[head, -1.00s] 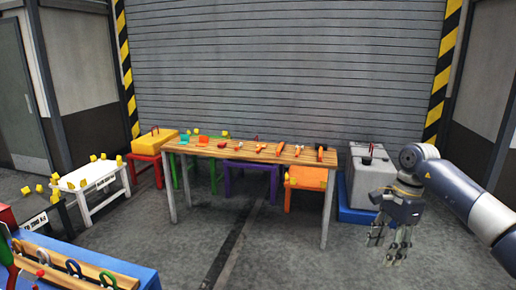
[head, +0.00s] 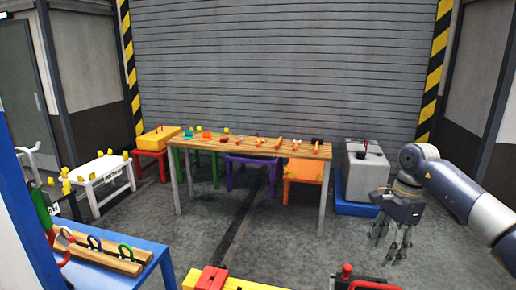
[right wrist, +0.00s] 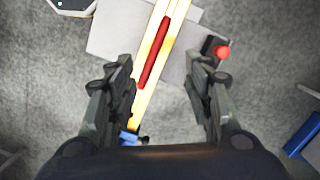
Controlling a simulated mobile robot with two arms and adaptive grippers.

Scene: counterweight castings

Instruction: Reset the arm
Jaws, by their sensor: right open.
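My right gripper (head: 391,240) hangs fingers down over the grey floor at the right of the head view, in front of the grey casting. Its jaws are apart and nothing is between them in the head view. In the right wrist view the two fingers (right wrist: 163,88) stand wide apart. Below them show a yellow strip with a red bar (right wrist: 155,50) and a pale grey slab (right wrist: 115,28), with no visible contact. My left gripper is not in view.
A wooden table (head: 250,147) with several orange and red tools stands mid-room. A grey casting (head: 368,172) sits on a blue base behind my right gripper. A blue bench (head: 140,285) with hooks is front left. A red-topped yellow block (head: 207,278) is at the bottom edge.

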